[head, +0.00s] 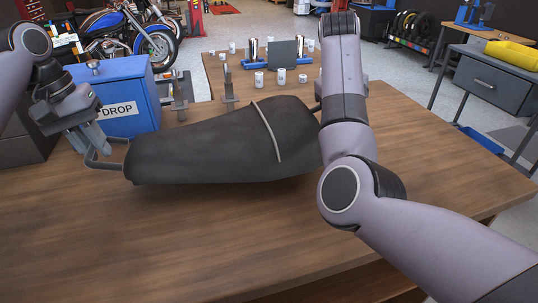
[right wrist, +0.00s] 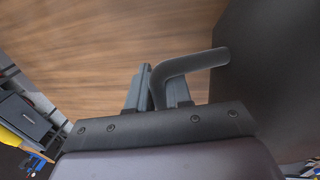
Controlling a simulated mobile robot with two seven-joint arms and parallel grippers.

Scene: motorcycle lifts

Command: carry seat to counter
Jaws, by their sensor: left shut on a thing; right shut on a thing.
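The seat (head: 215,145) is long and black with a pale strap across it. It lies level over the wooden counter (head: 170,235) in the head view; I cannot tell whether its underside touches the wood. My left gripper (head: 88,143) is shut on the bent handle (head: 104,165) at the seat's left end. My right gripper is hidden behind my right arm in the head view. In the right wrist view the right gripper (right wrist: 157,95) is shut on the seat's other bent handle (right wrist: 195,62), beside the dark seat side (right wrist: 275,75).
A blue box marked DROP (head: 120,92) stands behind the seat's left end. Metal brackets (head: 228,85) stand behind the seat. A farther table holds white cups (head: 281,76) and a blue fixture (head: 262,58). A motorcycle (head: 125,30) is at the back left. The counter's front is clear.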

